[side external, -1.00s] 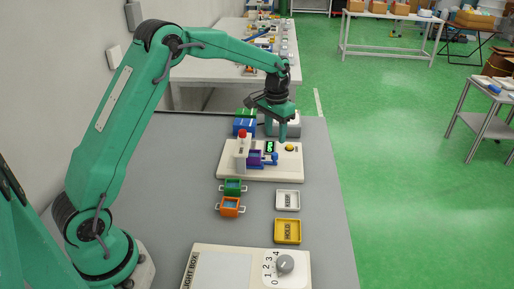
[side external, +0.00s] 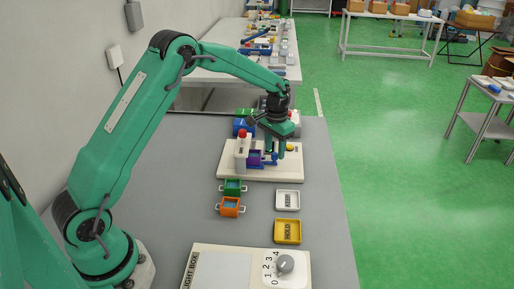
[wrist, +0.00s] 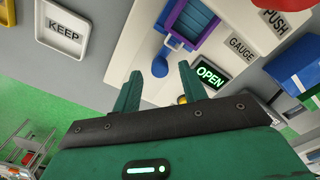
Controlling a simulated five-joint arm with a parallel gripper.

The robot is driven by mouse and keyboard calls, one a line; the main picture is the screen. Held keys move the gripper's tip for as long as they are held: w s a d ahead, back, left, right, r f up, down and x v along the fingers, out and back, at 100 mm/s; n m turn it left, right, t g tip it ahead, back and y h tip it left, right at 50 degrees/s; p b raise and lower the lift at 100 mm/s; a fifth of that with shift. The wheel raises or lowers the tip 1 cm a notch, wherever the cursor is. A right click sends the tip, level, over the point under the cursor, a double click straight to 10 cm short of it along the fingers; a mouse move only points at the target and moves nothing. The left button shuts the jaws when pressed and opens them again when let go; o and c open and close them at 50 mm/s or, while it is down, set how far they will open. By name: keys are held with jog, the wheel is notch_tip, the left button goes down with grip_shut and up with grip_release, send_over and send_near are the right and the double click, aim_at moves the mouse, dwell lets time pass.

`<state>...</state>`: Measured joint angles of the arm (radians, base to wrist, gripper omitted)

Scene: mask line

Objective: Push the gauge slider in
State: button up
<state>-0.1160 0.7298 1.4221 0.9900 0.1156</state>
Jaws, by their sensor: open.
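The gauge station has a cream base (side external: 262,174) with a purple tray-like holder (side external: 255,158), which also shows in the wrist view (wrist: 188,24). The blue knob of the gauge slider (side external: 274,160) sticks out at the holder's right side. In the wrist view the knob (wrist: 160,67) shows between my fingertips, with gaps on both sides. My gripper (side external: 274,152) is open and empty, pointing down by the knob. Whether a finger touches it I cannot tell. A small display (wrist: 210,77) reads OPEN in green; my gripper hides it in the side view.
A post with a red top (side external: 242,136) stands left of the holder. Green (side external: 232,187) and orange (side external: 230,208) handled bins, a white KEEP tray (side external: 288,208) and a yellow HOLD tray (side external: 288,240) lie nearer. A light box (side external: 225,270) is in front.

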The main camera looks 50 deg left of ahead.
aim_at(263, 162)
jog(key=shift+f, duration=0.9)
grip_shut()
jog(key=shift+s+a+r, duration=0.1)
jog(key=shift+s+a, duration=1.25)
grip_release()
